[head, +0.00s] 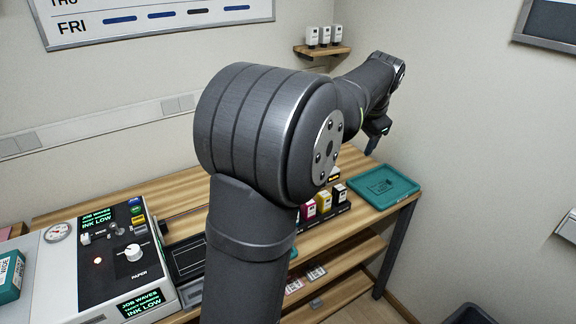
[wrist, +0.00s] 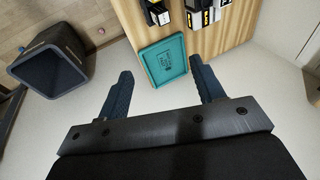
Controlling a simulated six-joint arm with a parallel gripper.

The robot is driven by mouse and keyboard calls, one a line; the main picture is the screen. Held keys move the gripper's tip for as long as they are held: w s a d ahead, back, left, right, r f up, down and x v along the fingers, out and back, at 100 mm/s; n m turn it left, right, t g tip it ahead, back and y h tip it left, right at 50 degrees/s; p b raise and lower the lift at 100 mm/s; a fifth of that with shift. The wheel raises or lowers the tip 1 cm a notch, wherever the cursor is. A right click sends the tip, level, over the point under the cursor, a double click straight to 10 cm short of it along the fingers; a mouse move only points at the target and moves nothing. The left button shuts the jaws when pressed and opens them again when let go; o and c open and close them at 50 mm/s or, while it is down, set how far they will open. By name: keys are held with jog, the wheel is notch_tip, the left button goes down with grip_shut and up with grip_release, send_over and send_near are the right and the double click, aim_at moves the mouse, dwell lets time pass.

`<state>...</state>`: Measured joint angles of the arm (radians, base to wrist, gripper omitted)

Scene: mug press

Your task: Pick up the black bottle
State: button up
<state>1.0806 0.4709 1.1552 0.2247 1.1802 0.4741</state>
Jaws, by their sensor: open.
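In the head view, a small black bottle (head: 339,192) with a pale label stands at the right end of a row of ink bottles on the wooden bench. A yellow bottle (head: 324,203) and a red bottle (head: 308,210) stand to its left. My gripper (head: 373,144) is up and to the right of the row, above the bench and apart from the bottles. In the wrist view my gripper (wrist: 162,76) has its two blue fingers spread with nothing between them. Bottles show at the top edge there, cut off, and I cannot tell which is the black one.
A teal tray (head: 384,187) lies at the bench's right end, also in the wrist view (wrist: 151,78). A dark bin (head: 468,314) stands on the floor at right. A control machine (head: 110,255) is at left. A wall shelf (head: 322,51) holds white bottles. My arm hides mid-bench.

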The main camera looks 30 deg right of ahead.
jog(key=g+h, duration=0.4)
send_near(339, 188)
jog(key=x, duration=0.7)
jog(key=shift+w+a+f, duration=0.1)
jog(key=shift+w+a, duration=0.05)
jog(key=shift+a, duration=0.05)
jog(key=shift+x, duration=3.05)
jog(key=shift+d, duration=0.1)
jog(key=c, duration=1.2)
jog(key=shift+o, duration=0.2)
